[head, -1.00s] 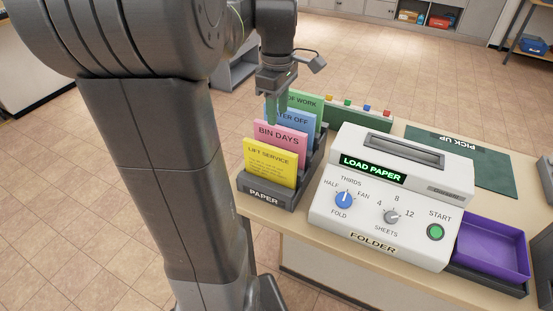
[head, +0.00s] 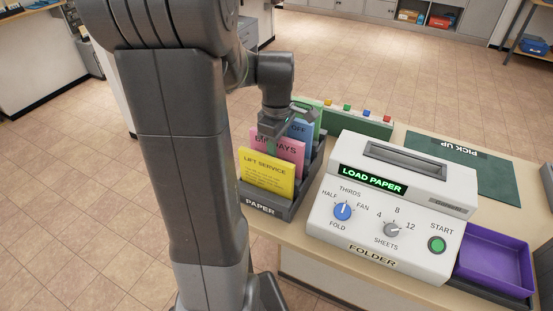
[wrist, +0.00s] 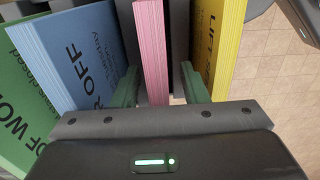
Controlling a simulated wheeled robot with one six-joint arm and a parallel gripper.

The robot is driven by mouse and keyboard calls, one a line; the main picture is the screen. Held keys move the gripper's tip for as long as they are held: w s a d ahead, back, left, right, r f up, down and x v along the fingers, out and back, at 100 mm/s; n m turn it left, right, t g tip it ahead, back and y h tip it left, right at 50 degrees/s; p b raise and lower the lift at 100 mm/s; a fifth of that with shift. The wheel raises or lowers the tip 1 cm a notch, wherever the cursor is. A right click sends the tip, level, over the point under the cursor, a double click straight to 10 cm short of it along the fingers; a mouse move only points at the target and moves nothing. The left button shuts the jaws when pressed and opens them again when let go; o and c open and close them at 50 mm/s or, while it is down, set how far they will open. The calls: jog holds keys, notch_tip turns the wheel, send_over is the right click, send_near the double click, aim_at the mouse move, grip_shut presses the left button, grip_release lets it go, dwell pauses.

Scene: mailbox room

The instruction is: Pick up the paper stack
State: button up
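The paper rack (head: 262,207), a dark holder marked PAPER, stands at the left end of the counter with several upright stacks. From the front these are a yellow LIFT SERVICE stack (head: 266,176), a pink BIN DAYS stack (head: 285,158), a blue one (head: 300,130) and a green one (head: 318,118). My gripper (head: 270,140) is down at the top of the pink stack and hides part of its lettering. In the wrist view its green fingers (wrist: 160,86) are open, one on each side of the pink stack (wrist: 152,45), with a visible gap on the yellow side.
The white folder machine (head: 385,215), showing LOAD PAPER, stands close to the rack's right. A purple tray (head: 495,258) is right of it. Behind lie a green PICK UP mat (head: 480,185) and a green box with coloured knobs (head: 360,122).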

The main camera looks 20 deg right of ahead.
grip_shut()
jog(key=shift+r, duration=0.1)
